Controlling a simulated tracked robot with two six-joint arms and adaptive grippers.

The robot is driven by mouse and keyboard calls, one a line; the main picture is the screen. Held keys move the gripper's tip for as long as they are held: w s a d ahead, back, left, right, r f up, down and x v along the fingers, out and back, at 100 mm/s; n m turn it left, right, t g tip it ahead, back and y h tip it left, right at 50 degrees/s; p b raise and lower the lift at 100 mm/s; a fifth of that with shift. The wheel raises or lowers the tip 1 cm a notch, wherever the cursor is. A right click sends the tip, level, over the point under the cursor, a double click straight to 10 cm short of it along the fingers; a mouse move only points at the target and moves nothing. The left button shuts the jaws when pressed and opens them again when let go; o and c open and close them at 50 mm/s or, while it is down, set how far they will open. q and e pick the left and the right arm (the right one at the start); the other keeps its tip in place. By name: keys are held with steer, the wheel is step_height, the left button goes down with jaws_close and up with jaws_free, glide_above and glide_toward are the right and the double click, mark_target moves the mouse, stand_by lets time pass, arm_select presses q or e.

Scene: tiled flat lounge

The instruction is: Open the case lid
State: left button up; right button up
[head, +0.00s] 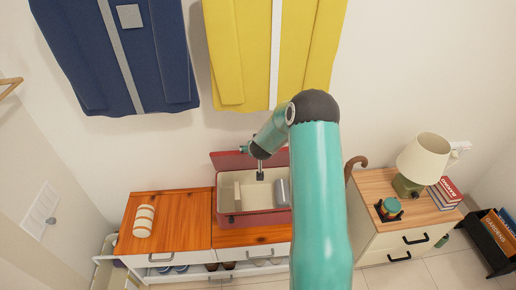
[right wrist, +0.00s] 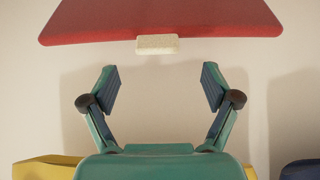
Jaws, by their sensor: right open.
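The red case (head: 226,217) stands on the wooden top of a low cabinet by the wall. Its pale inside shows from above. Its red lid (head: 225,159) is raised at the back, and my right arm covers part of it. In the right wrist view, the lid (right wrist: 160,18) spans the top, with a cream tab (right wrist: 157,44) at its edge. My right gripper (right wrist: 160,82) is open and empty, with the tab beyond its fingertips and apart from them. In the head view the gripper (head: 245,149) is small beside the lid. My left gripper is not in view.
A grey object (head: 283,193) lies inside the case. A cream striped roll (head: 144,221) is on the cabinet to the left. A lamp (head: 423,155) and books (head: 446,193) stand on the right chest. Blue (head: 115,55) and yellow (head: 245,50) jackets hang above.

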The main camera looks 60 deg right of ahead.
steer(key=v, duration=0.5)
stand_by(0.4)
steer(key=w+a+f+n+y, duration=0.2)
steer(key=w+a+f, duration=0.15)
steer(key=a, duration=0.55)
steer(key=w+a+f+n+y, duration=0.2)
steer(key=a+f, duration=0.3)
steer(key=a, duration=0.4)
steer(key=w+a+f+n+y, duration=0.2)
steer(key=a+f+n, duration=0.15)
steer(key=a, duration=0.65)
steer(key=s+a+f+n+g+y, duration=0.1)
steer(key=s+a+f+y, duration=0.2)
steer(key=a, duration=0.5)
steer(key=s+a+f+n+g, duration=0.1)
steer(key=s+a+f, duration=0.2)
steer(key=s+a, duration=0.35)
steer(key=s+a+g+y, duration=0.2)
steer(key=s+a, duration=0.6)
steer(key=shift+s+f+g+y, duration=0.3)
steer(key=shift+s+f, duration=0.1)
